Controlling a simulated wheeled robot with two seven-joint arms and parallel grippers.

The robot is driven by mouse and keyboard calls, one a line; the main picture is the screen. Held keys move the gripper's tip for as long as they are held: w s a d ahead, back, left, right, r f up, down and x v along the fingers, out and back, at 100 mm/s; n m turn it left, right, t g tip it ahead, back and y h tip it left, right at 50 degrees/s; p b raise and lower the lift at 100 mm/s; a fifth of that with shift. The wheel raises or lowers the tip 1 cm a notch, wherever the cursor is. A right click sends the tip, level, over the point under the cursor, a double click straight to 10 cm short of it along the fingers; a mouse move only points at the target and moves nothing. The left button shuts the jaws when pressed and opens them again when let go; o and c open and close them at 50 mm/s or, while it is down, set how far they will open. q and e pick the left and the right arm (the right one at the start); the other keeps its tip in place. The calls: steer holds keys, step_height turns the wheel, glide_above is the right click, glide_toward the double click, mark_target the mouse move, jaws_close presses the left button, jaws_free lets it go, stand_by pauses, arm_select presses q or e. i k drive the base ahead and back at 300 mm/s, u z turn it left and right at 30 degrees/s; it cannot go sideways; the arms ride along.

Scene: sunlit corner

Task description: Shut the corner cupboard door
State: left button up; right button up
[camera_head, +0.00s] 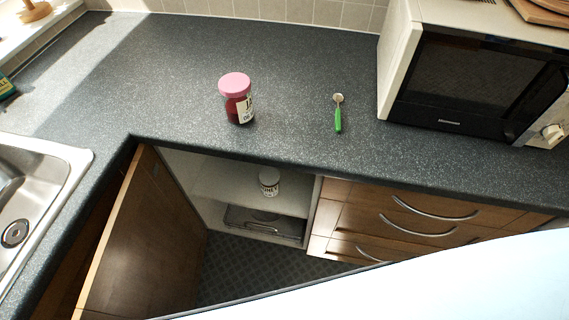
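The corner cupboard door (142,245) is wooden and stands wide open below the worktop, swung out toward the lower left. The open cupboard (215,190) beside it shows pale shelves. A small white labelled jar (269,182) stands on its upper shelf, and a metal tray or rack (262,224) lies on the lower one. No handle is clearly visible on the door. Neither of my grippers is in view.
The dark speckled worktop holds a pink-lidded jar (237,98), a green-handled tool (338,113) and a microwave (476,88). A steel sink (70,165) is at left. Shut drawers (400,218) stand right of the cupboard. A large white surface covers the lower right.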

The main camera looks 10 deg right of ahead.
mark_target(147, 262)
steer(key=z, duration=0.85)
steer(key=k, duration=0.75)
steer(key=u, duration=0.5)
